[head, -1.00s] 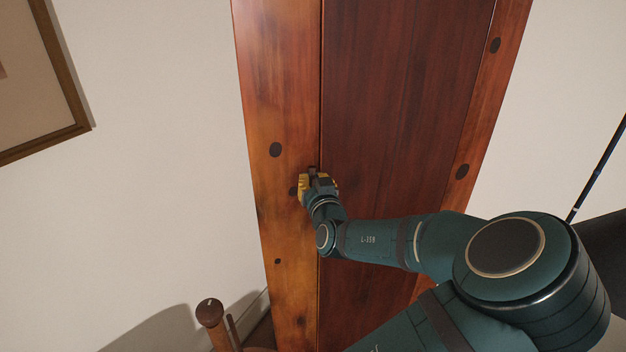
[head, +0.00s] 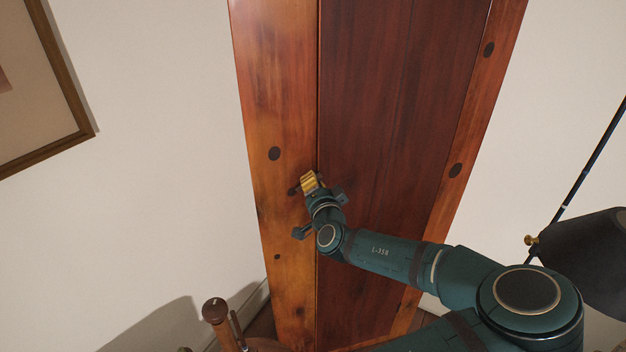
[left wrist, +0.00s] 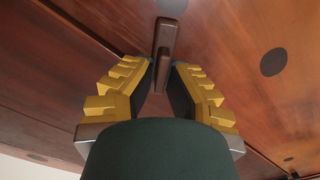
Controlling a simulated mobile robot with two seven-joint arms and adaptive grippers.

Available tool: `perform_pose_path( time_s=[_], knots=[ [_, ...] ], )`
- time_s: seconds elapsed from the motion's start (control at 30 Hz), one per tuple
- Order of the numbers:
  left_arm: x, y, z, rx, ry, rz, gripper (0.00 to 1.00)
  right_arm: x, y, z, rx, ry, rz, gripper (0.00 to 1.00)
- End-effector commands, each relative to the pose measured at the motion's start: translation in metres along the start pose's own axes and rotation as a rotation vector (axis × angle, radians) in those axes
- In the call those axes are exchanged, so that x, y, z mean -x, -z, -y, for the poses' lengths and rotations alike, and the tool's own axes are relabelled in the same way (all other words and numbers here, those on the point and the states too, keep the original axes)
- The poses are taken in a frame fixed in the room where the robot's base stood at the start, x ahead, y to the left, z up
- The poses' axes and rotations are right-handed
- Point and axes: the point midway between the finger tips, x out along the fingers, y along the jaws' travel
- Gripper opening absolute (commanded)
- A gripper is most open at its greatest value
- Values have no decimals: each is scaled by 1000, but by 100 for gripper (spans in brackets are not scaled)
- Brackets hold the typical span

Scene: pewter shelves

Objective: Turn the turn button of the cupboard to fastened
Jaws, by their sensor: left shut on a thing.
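The cupboard (head: 385,110) stands tall ahead, with a dark red-brown door beside a lighter frame post (head: 275,90). The turn button (left wrist: 165,45) is a short dark wooden bar with a rounded end at the top of the left wrist view. My left gripper (head: 311,181) is at the seam between door and post in the head view, its yellow fingers closed about the bar's free end. It also shows in the left wrist view (left wrist: 160,85), a finger on each side of the bar. In the head view the gripper hides most of the button. My right gripper is out of view.
A wooden post with a round top (head: 214,311) stands at the lower left. A dark lamp-like shade (head: 585,248) with a thin pole is at the right. A framed picture (head: 40,90) hangs on the left wall. The door face around my gripper is clear.

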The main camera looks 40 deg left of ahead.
Motion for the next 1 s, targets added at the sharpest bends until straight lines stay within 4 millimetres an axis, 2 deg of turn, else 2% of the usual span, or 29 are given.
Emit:
perform_pose_path(
  time_s=[0.5, 1.0],
  knots=[
    [-1, 2, -2, -433, 7, -7, 0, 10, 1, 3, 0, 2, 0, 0],
    [-1, 2, -3, -592, 8, -6, 0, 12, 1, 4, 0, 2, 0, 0]
  ],
)
